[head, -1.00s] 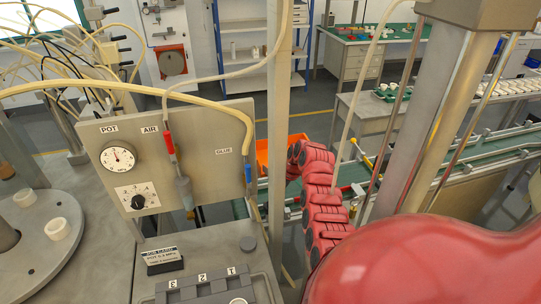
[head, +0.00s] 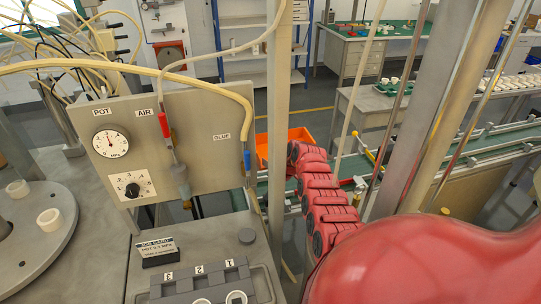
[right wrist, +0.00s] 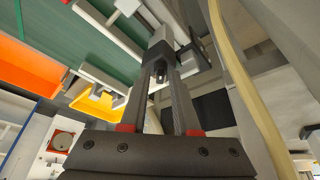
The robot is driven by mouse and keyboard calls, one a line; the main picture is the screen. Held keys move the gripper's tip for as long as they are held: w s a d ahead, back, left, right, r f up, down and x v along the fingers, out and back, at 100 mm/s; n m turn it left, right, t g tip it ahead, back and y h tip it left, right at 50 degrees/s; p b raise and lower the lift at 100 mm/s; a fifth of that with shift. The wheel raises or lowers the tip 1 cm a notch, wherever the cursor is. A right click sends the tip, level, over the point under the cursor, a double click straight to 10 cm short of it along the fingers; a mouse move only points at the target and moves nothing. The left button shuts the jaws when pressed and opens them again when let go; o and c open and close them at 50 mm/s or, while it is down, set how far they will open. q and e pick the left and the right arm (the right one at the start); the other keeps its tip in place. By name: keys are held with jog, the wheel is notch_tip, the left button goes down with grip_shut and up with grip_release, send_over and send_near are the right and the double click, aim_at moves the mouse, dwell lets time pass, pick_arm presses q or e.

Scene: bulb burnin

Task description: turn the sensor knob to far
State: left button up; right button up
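No part in view is labelled as a sensor knob. In the head view a black knob (head: 132,190) sits on a white dial plate on the grey panel (head: 205,167), below the POT gauge (head: 111,144). My right gripper (right wrist: 163,68) points toward grey and black fixture parts (right wrist: 164,46) by the green conveyor in the right wrist view. Its two fingers stand apart, with a small dark part visible between or beyond them; I cannot tell whether they touch it. The head view shows my red right arm, not its fingers. My left gripper is out of view.
An orange bin (head: 290,145) stands behind my right arm; it also shows in the right wrist view (right wrist: 28,62). A pale hose (right wrist: 245,90) passes close to the right of the gripper. A metal post (head: 279,120) stands beside the panel. The conveyor (head: 455,160) runs at right.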

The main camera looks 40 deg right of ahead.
grip_shut()
jog(key=shift+a+r+m+p, duration=0.15)
jog(key=shift+m+p, duration=0.25)
jog(key=shift+p, duration=0.35)
jog(key=shift+m, duration=0.3)
jog(key=shift+f, duration=0.2)
jog(key=shift+o, duration=2.2)
grip_release()
jog(key=shift+h, duration=0.3)
jog(key=shift+r, duration=0.1)
